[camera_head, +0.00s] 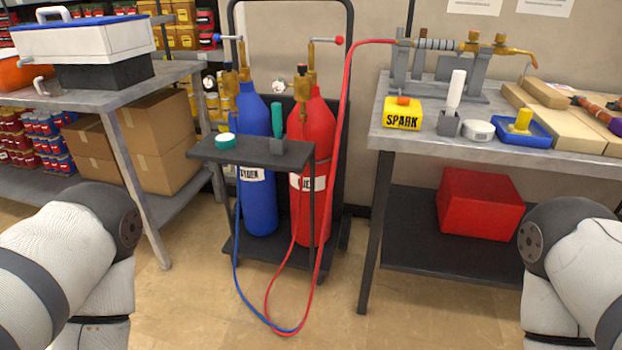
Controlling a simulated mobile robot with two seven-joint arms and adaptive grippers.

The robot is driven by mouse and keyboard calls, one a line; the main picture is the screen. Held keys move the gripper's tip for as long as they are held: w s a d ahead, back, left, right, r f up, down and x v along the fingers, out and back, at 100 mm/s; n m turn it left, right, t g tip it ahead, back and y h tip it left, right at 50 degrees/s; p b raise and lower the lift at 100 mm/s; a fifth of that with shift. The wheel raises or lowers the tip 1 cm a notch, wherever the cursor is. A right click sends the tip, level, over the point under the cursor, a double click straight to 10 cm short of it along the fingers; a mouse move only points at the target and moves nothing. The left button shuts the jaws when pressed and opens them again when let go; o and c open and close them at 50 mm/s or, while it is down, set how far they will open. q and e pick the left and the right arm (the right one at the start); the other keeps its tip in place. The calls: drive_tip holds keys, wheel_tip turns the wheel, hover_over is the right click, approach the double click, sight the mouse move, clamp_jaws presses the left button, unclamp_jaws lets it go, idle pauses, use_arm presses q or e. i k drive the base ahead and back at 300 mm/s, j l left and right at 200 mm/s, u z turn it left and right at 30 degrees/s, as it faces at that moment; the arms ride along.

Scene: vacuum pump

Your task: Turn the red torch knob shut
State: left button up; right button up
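A brass torch (510,48) lies level on a grey stand (440,88) at the back of the right table, its tip bent down at the right. A red hose (352,90) runs to its left end. Small brass fittings (474,36) stick up from the torch; I cannot make out a red knob on it. A small red knob (339,40) shows at the top of the red gas cylinder (318,125), on a lever at its valve. My two arms show at the lower left and lower right, with both grippers out of view.
A blue cylinder (257,150) stands beside the red one on a black cart with a small shelf (215,152). The right table (400,138) holds a yellow SPARK box (403,117), a blue tray (545,138) and wooden blocks. Hoses loop near the floor. A grey workbench stands left.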

sight(473, 36)
drive_tip(key=i+z, duration=0.45)
drive_tip(key=i+j+z, duration=0.1)
drive_tip(key=i+z, duration=0.3)
drive_tip(key=k+l+u, duration=0.1)
drive_tip(key=l+u, duration=0.25)
drive_tip(key=l, duration=0.6)
drive_tip(key=j+z, duration=0.1)
drive_tip(key=j, duration=0.15)
